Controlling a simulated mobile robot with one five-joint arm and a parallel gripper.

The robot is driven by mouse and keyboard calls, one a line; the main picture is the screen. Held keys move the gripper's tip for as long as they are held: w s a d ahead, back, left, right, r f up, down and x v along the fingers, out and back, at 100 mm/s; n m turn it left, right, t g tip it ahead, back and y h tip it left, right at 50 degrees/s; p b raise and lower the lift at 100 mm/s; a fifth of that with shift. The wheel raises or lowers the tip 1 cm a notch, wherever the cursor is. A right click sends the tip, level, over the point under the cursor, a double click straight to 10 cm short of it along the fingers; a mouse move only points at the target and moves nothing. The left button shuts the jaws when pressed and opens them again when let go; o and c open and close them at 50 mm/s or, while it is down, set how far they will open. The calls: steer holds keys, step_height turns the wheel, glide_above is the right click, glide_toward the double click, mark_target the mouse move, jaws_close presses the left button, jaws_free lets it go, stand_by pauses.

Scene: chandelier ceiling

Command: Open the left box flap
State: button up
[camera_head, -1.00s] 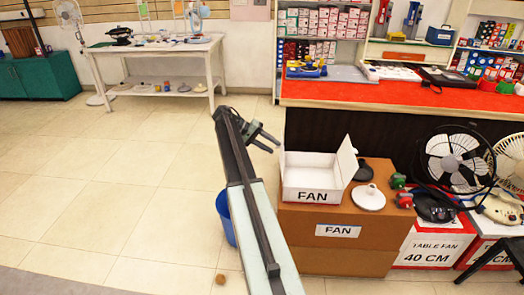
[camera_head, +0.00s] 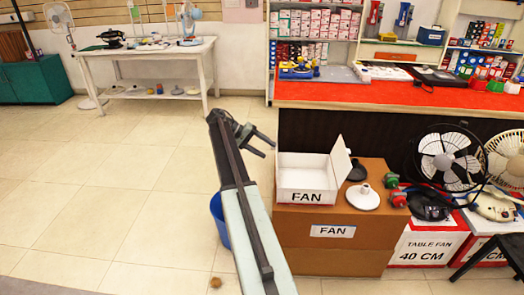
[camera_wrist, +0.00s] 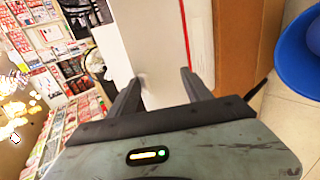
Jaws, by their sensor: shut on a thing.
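The white box (camera_head: 306,197) marked FAN sits on a large brown carton (camera_head: 330,255). Its right flap (camera_head: 340,160) stands up and leans outward. No separate left flap stands out in the camera_head view. My gripper (camera_head: 267,142) is at the box's upper left edge. In the camera_wrist view, a pale panel (camera_wrist: 150,50), apparently the box's left flap, runs between the two fingers of my gripper (camera_wrist: 161,82). My gripper is shut on it, with the fingers held apart; the exact contact is hard to see.
A white disc-shaped part (camera_head: 363,197) lies right of the box on the carton. A blue bin (camera_head: 219,218) stands left of the carton, behind my arm. A red-topped counter (camera_head: 400,95) is behind. The tiled floor on the left is mostly clear.

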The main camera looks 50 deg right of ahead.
steer(key=shift+f, duration=0.2)
steer(key=shift+w, duration=0.1)
steer(key=p+v, duration=0.5)
steer(key=v, duration=0.3)
steer(key=shift+r, duration=0.1)
